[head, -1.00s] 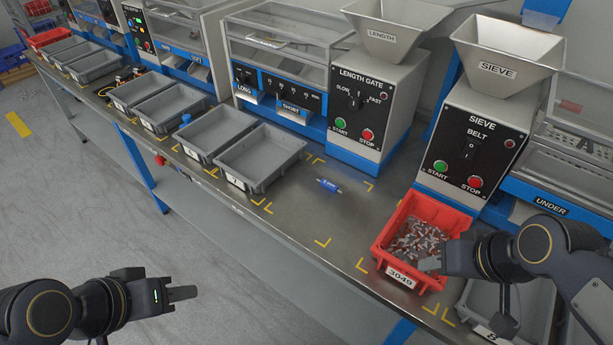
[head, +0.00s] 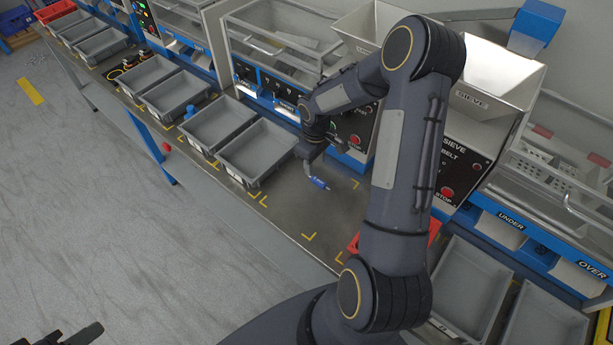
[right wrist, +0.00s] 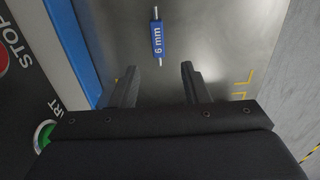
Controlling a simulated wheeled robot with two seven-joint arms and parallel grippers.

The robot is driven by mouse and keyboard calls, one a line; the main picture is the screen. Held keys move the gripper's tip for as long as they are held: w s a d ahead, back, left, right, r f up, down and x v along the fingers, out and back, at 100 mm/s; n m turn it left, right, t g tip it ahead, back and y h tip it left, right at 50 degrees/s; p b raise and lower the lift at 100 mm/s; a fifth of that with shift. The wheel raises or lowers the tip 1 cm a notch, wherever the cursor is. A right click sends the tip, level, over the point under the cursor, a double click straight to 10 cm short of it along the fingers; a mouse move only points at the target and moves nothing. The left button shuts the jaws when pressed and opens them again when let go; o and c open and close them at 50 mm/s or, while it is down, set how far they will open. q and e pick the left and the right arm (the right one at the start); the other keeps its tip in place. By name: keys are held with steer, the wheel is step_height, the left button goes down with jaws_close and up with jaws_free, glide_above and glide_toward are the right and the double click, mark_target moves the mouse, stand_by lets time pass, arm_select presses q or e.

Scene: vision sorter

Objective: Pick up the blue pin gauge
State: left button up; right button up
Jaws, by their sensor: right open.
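The blue pin gauge (head: 319,183) lies on the grey steel bench top in the head view, in the clear space right of the grey trays. In the right wrist view the gauge (right wrist: 157,40) shows its "6 mm" label and metal pins at both ends. My right gripper (right wrist: 160,68) is open and empty. The gauge lies ahead of its fingertips, roughly in line with the gap between them. In the head view the right gripper (head: 310,168) is just beside the gauge, partly hidden by its own wrist. My left gripper (head: 84,335) shows only partly at the bottom left.
Grey trays (head: 232,174) stand left of the gauge. The sieve machine (head: 462,160) and the length gate machine (head: 356,128) stand behind. My right arm hides much of the red bin (head: 435,228). A green START button (right wrist: 44,134) is close to my right gripper.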

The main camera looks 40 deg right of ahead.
mark_target(315, 178)
step_height(315, 178, down, 7)
steer(key=shift+d+r+p, duration=0.1)
steer(key=shift+p, duration=0.5)
jaws_close()
